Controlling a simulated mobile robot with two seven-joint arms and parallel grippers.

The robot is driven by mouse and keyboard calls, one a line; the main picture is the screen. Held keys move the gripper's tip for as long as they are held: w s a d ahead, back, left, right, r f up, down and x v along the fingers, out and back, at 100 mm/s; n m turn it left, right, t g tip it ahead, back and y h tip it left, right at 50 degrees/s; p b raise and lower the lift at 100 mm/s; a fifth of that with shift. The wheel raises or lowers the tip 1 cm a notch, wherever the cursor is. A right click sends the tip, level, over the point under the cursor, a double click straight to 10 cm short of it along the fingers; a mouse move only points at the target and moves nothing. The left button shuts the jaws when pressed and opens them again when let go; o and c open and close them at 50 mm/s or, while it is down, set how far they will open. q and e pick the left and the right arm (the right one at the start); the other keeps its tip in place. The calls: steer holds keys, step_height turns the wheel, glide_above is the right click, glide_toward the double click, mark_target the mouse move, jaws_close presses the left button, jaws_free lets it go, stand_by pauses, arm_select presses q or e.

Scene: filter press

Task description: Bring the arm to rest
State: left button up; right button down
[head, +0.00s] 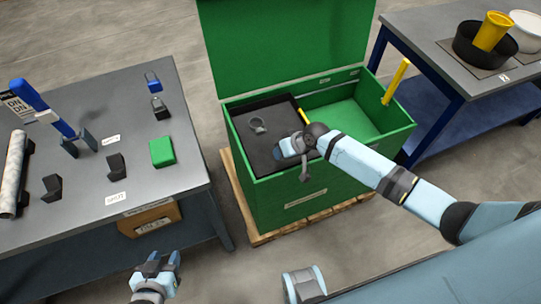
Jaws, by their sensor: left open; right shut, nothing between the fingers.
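My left gripper (163,262) is open and empty, low in the head view, in front of the left table's near edge. My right gripper (283,151) is shut with nothing in it. It is over the dark tray (252,112) in the left part of the open green chest (315,194). My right arm reaches in from the right across the chest's front wall. A small grey ring-shaped piece (257,126) lies in the tray, left of the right gripper and apart from it. The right arm hides part of the chest's front.
The left table (140,89) holds a blue padlock (152,81), a black padlock (160,109), a green block (162,152), a blue-handled tool (42,108) and a roll (14,172). The chest's raised lid (285,40) stands behind. A yellow cup (491,31) is on the right table.

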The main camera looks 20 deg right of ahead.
steer(key=v, duration=0.3)
steer(key=shift+d+r, duration=0.15)
steer(key=shift+s, duration=0.15)
steer(key=s+r+t+h+p, duration=0.1)
steer(key=s+r+t+p, duration=0.1)
steer(key=s, duration=0.5)
steer(key=s+r+t+h+p, duration=0.1)
steer(key=s+r+t+p, duration=0.1)
steer(key=s+r+p, duration=0.3)
steer(key=s+a+r+t+p, duration=0.1)
steer(key=s+r+t+p, duration=0.1)
steer(key=s, duration=0.8)
steer(key=shift+r+n+t+h+p, duration=0.4)
steer(key=shift+r+p, duration=0.4)
steer(key=shift+p, duration=0.3)
steer(key=shift+s+d, duration=0.1)
steer(key=shift+s, duration=0.05)
